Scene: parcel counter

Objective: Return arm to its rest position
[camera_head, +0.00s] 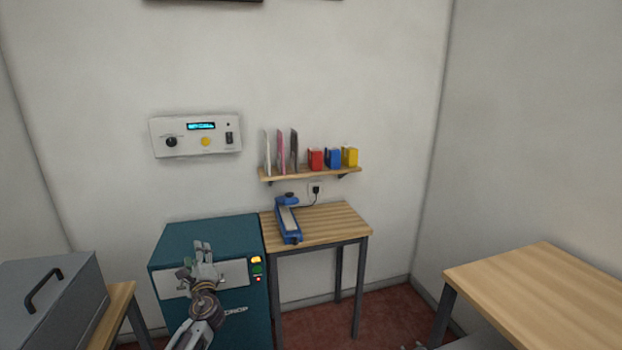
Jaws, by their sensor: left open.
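My left arm comes in from the bottom, and its gripper (203,252) is open in front of the upper front of the teal drop cabinet (208,230). The gripper overlaps the cabinet's pale front panel (235,272); I cannot tell whether it touches it. Nothing shows between the fingers. My right gripper is not clearly in view.
A small wooden table (335,222) with a blue device (288,222) stands right of the cabinet. A wall shelf (310,173) above holds envelopes and small coloured boxes. A grey lidded box (60,305) is at left, another wooden table (545,290) at right. Red floor lies between.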

